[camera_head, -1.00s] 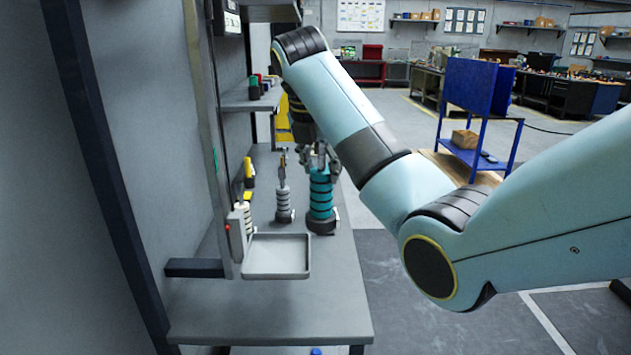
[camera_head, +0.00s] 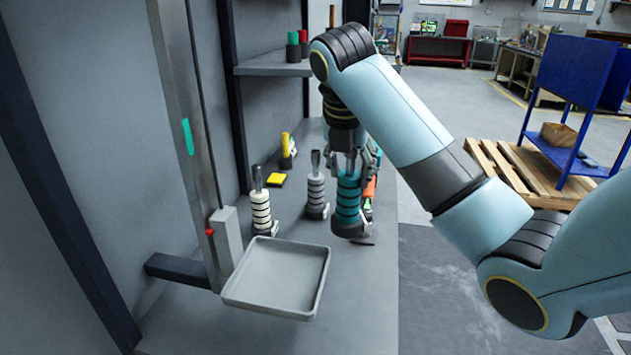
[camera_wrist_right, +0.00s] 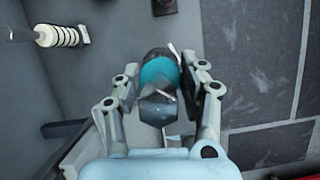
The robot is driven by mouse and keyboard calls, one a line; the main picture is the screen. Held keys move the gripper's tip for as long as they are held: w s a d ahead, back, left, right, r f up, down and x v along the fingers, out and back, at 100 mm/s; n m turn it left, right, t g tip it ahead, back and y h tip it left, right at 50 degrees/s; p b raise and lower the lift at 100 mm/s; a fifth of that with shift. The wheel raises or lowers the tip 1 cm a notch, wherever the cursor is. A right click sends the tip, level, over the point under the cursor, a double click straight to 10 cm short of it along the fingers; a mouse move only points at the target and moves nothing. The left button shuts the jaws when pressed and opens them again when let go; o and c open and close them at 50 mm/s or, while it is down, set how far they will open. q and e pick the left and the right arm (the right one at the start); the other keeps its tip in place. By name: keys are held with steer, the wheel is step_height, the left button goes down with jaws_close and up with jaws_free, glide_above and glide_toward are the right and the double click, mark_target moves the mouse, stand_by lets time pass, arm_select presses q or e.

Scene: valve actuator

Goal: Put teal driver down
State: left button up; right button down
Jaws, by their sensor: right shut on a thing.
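The teal driver (camera_head: 348,207) is upright, with black bands and a dark base, over the right part of the grey bench in the head view. My right gripper (camera_head: 351,168) is shut on its upper end from above. In the right wrist view the teal driver (camera_wrist_right: 160,72) shows between the two fingers of my right gripper (camera_wrist_right: 168,90). The driver's base is at or close to the bench top; I cannot tell whether it touches. My left gripper is not in view.
A grey driver (camera_head: 316,196) stands just left of the teal one, and a cream driver (camera_head: 261,212) farther left. An empty grey tray (camera_head: 277,276) is in front. Orange and yellow items lie behind. A shelf (camera_head: 272,66) and a post (camera_head: 190,120) stand at the left.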

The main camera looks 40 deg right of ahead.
steer(key=shift+s+d+f, duration=0.25)
steer(key=shift+f, duration=0.2)
steer(key=shift+s+f, duration=0.15)
steer(key=shift+f, duration=0.05)
steer(key=shift+a+f, duration=0.2)
steer(key=shift+a, duration=0.05)
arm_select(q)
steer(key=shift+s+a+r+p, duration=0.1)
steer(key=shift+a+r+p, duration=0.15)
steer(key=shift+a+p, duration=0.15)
arm_select(e)
steer(key=w+a+f, duration=0.3)
steer(key=w+f, duration=0.7)
steer(key=w, duration=0.1)
steer(key=shift+f, duration=0.4)
steer(key=shift+s, duration=0.1)
steer(key=c, duration=0.7)
jaws_free()
steer(key=shift+s+a+f, duration=0.1)
steer(key=shift+f, duration=0.1)
